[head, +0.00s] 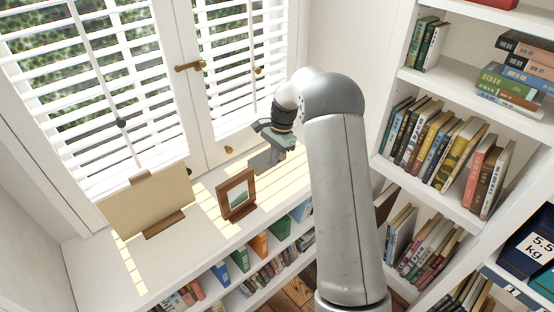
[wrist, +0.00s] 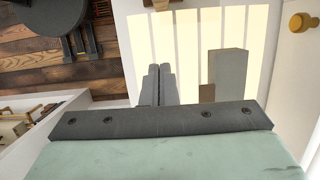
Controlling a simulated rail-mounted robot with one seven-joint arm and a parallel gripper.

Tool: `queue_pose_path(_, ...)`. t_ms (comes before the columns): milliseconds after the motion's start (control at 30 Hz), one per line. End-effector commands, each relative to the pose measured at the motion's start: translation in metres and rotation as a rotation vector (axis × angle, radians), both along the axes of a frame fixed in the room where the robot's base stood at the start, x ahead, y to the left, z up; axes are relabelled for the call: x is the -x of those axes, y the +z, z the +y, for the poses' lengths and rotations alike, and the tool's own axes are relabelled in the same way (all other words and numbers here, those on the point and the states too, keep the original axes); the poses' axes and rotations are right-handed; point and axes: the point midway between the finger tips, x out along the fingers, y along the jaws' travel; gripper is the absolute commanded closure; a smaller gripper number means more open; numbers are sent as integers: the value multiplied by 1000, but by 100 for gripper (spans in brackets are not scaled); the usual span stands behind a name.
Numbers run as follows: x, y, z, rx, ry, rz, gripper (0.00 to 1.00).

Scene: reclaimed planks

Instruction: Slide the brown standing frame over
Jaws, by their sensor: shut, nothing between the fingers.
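The brown standing frame (head: 237,195) stands upright on the white shelf top (head: 190,232) below the window. It holds a small green landscape picture with a pale border. My gripper (head: 258,164) is to the right of the frame and a little behind it in the head view, with a visible gap between them. In the wrist view my gripper's grey fingers (wrist: 158,72) are together with nothing between them, above the pale shelf top. A brown piece (wrist: 161,5), probably part of the frame, is cut off by the top edge there.
A large tan board on a brown stand (head: 150,203) is to the frame's left, with clear white surface between. The window handles and a small brass knob (head: 229,150) are behind. Books fill the shelves below and the bookcase (head: 410,75) at right.

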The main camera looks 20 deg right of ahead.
Motion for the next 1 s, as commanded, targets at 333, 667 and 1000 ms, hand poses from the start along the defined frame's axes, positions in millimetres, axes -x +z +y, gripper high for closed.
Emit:
queue_pose_path(333, 9, -72, 17, -1, 2, 5, 100)
queue_pose_path(667, 22, -74, 51, 1, 2, 1, 100)
queue_pose_path(1000, 24, -75, 54, 0, 2, 0, 100)
